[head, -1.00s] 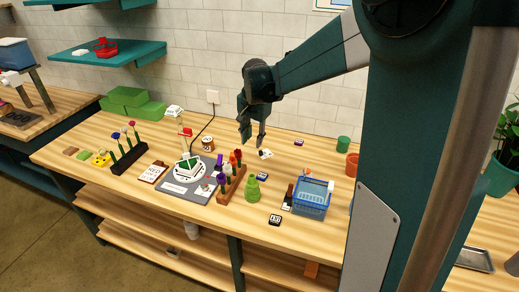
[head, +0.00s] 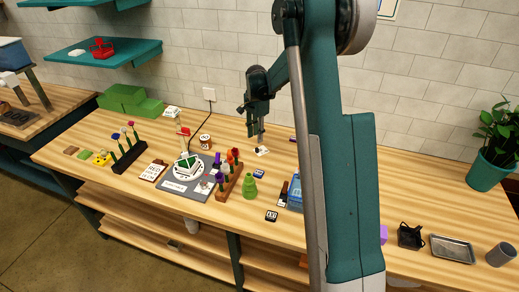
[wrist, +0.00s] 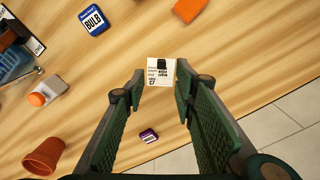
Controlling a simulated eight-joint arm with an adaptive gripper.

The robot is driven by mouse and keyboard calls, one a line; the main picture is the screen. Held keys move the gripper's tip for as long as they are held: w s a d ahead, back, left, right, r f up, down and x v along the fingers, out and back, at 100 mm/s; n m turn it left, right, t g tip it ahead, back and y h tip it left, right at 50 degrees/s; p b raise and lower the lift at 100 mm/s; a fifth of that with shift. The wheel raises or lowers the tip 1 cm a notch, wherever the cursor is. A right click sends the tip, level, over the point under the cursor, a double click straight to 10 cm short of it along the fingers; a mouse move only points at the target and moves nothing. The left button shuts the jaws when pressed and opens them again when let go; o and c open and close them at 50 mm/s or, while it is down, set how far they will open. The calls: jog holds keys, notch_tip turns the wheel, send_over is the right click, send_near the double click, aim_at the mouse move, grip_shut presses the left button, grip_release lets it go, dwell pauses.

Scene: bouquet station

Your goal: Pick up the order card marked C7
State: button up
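The order card (wrist: 161,73) is a small white card with a black clip and dark print, lying on the wooden bench. Its last printed line looks like C7, but it is small. In the wrist view it lies between and just beyond my gripper's fingertips (wrist: 158,81). The two green fingers are apart with nothing held. In the head view, my gripper (head: 257,138) points down just above the card (head: 262,151). I cannot tell the exact height of the gap.
A blue BULB box (wrist: 94,20) and an orange block (wrist: 188,9) lie beyond the card. A small purple box (wrist: 149,136) lies under the fingers. An orange pot (wrist: 45,155) is at lower left.

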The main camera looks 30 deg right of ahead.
aim_at(261, 149)
jog(key=shift+w+d+f, duration=0.35)
jog(key=shift+d+f, duration=0.05)
jog(key=shift+f, duration=0.1)
jog(key=shift+m, duration=0.3)
jog(key=shift+f, duration=1.35)
jog(key=shift+f, duration=0.1)
jog(key=shift+d+f, duration=0.1)
jog(key=shift+f, duration=2.35)
jog(key=shift+c, duration=0.5)
jog(key=c, duration=0.7)
